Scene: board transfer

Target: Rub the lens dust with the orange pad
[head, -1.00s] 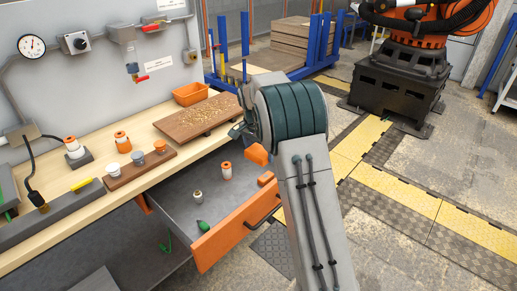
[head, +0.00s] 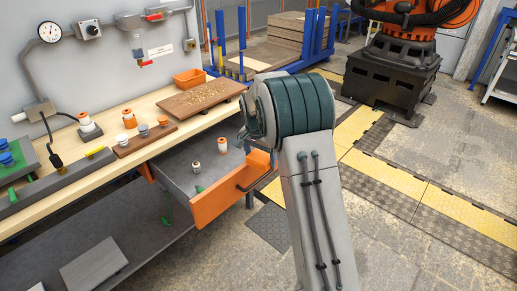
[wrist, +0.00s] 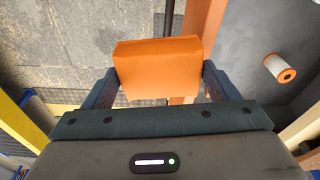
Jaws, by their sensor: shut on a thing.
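My gripper (wrist: 158,85) is shut on the orange pad (wrist: 158,62), a block held between its two dark fingers in the wrist view. In the head view the pad (head: 259,160) shows as a small orange piece beside my arm, near the right end of the open drawer; my arm hides most of the gripper. In the wrist view the pad is over or beside the orange drawer front, with floor to its left. I cannot make out a dusty lens in either view.

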